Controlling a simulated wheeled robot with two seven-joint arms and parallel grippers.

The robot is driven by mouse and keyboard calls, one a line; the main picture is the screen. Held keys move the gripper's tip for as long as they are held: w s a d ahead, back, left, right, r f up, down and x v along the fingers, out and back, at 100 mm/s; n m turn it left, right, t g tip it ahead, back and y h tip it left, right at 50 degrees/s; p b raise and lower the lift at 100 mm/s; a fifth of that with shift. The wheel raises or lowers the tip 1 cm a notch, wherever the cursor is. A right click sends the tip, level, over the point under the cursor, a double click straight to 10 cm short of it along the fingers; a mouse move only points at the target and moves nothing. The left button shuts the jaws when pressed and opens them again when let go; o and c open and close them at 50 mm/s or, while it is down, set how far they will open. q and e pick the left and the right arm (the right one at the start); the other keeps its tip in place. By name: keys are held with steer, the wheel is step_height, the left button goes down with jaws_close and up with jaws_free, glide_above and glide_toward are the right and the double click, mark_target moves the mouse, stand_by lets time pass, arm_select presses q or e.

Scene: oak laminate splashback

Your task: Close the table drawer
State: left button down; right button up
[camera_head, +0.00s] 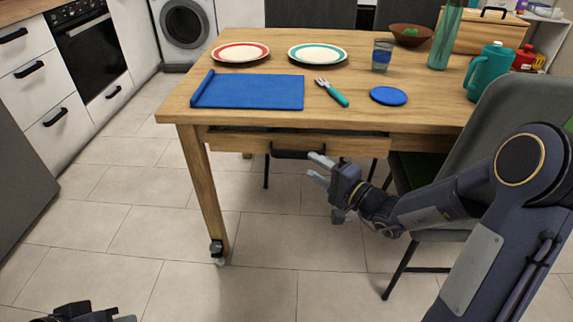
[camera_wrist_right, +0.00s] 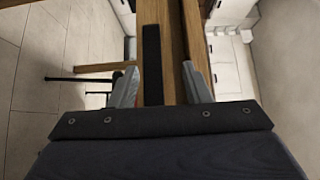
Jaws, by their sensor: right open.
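The wooden table (camera_head: 345,50) has a drawer (camera_head: 235,141) under its front edge, with a long wooden front. The drawer front seems to stand out slightly from the table, but how far is hard to tell. Its dark bar handle (camera_head: 290,154) also shows in the right wrist view (camera_wrist_right: 152,60). My right gripper (camera_head: 317,169) is open and empty, just in front of the handle's right end. In the wrist view its two grey fingers (camera_wrist_right: 160,75) are apart, with the handle in line between them; contact cannot be seen. My left gripper (camera_head: 88,313) is mostly cut off at the bottom left.
A blue mat (camera_head: 250,92), two plates, a fork (camera_head: 333,92), a blue coaster (camera_head: 388,96), a glass (camera_head: 382,55) and a teal jug (camera_head: 488,72) are on the tabletop. A grey chair (camera_head: 505,110) stands at the right. The floor before the drawer's left part is clear.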

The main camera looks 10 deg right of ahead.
mark_target(299, 156)
steer(key=shift+m+t+h, duration=0.3)
steer(key=shift+m+h, duration=0.1)
steer(key=x, duration=0.2)
steer(key=f+x, duration=0.1)
steer(key=x, duration=0.2)
steer(key=d+b+x, duration=0.1)
steer(key=x, duration=0.2)
steer(key=shift+w+a+f, duration=0.1)
steer(key=shift+w+f, duration=0.1)
steer(key=shift+w, duration=0.2)
arm_select(q)
steer(key=shift+s+a+f+n, duration=0.15)
steer(key=shift+s+f, duration=0.1)
steer(key=shift+f, duration=0.25)
steer(key=shift+s+f+n, duration=0.15)
steer(key=shift+s+f, duration=0.05)
steer(key=shift+f, duration=0.25)
arm_select(e)
steer(key=shift+c, duration=0.2)
jaws_close()
